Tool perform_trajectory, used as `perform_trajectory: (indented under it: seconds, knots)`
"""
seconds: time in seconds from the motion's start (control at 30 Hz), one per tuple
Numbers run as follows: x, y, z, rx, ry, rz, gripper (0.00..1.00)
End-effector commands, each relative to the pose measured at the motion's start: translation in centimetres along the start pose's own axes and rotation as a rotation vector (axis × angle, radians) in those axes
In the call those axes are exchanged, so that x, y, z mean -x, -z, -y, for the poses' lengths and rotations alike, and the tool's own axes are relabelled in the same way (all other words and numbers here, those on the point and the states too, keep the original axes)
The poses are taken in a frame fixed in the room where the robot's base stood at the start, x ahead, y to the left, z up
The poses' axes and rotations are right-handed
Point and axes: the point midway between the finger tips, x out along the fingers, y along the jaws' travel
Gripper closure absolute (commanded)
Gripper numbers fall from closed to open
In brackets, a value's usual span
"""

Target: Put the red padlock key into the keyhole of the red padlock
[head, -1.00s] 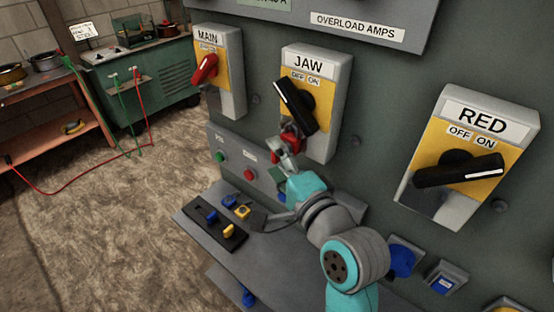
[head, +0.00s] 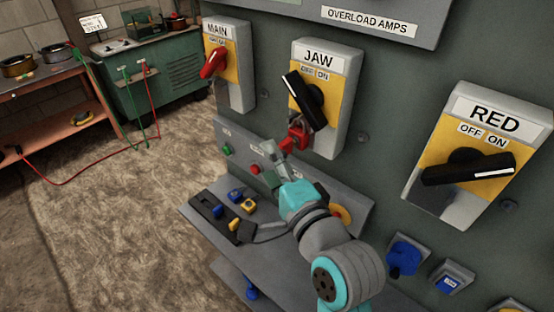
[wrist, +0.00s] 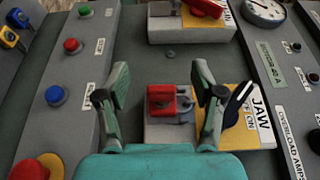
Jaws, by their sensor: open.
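The red padlock (head: 299,133) hangs at the lower part of the JAW switch, below its black handle. In the wrist view the red padlock (wrist: 163,101) shows its body with a dark mark on it, and its shackle is to the right. My gripper (head: 275,158) is just below and left of the padlock in the head view. In the wrist view my gripper (wrist: 160,78) is open, with one finger on each side of the padlock and nothing seen held. I cannot make out the red padlock key separately; a small red part at the padlock may be it.
The JAW switch box (head: 340,70) and RED switch box (head: 440,190) stand out from the panel. A shelf (head: 290,250) below carries a black tray (head: 205,203) and blue and yellow items. A red mushroom button (wrist: 30,170) is at the wrist view's lower left.

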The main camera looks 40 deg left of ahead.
Motion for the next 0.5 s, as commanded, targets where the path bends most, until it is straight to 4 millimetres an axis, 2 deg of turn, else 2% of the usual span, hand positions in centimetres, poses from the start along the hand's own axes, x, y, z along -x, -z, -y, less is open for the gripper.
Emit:
perform_trajectory:
  seconds: [0.5]
  knots:
    - [1.0,-2.5,0.0,0.000,0.000,0.001,0.32]
